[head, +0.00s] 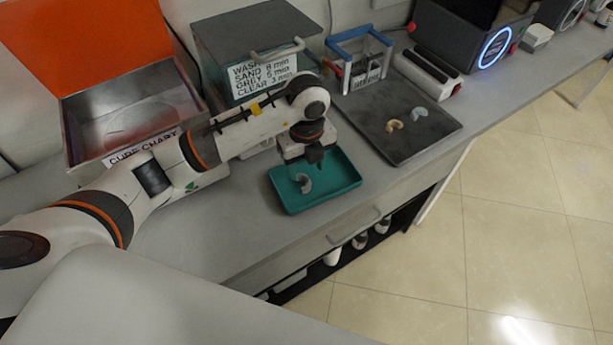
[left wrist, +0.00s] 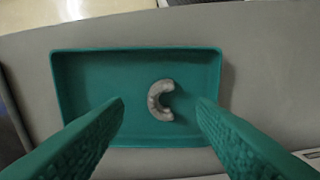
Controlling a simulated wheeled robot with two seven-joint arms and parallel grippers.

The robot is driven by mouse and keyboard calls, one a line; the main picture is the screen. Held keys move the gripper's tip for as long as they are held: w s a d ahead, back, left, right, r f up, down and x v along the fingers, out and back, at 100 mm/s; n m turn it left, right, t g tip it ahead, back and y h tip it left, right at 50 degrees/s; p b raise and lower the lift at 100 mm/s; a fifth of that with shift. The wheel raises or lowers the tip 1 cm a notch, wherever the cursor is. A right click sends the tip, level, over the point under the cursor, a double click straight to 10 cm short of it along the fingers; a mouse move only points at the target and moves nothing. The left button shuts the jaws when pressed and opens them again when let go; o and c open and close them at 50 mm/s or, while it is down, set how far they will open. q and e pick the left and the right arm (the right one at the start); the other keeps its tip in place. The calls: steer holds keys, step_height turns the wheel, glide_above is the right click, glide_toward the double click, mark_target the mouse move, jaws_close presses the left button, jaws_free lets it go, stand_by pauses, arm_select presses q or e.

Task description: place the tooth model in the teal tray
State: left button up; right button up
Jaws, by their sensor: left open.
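The teal tray (head: 340,190) sits on the grey bench near its front edge. A pale grey, horseshoe-shaped tooth model (head: 304,184) lies on the tray floor; it also shows in the left wrist view (left wrist: 160,100), right of the tray's middle. My left gripper (head: 308,168) is above the tray, pointing down. In the left wrist view its two teal ribbed fingers are spread apart, with the model seen between them and not gripped. My right gripper is not in view.
A dark mat (head: 400,140) right of the tray holds a tan model (head: 393,126) and a pale grey-blue model (head: 419,113). Behind stand an orange-lidded metal box (head: 125,100), a grey box with a label (head: 225,35) and a blue-framed rack (head: 358,60).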

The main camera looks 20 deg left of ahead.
mark_target(307, 184)
arm_select(q)
step_height(307, 184, up, 6)
stand_by(0.7)
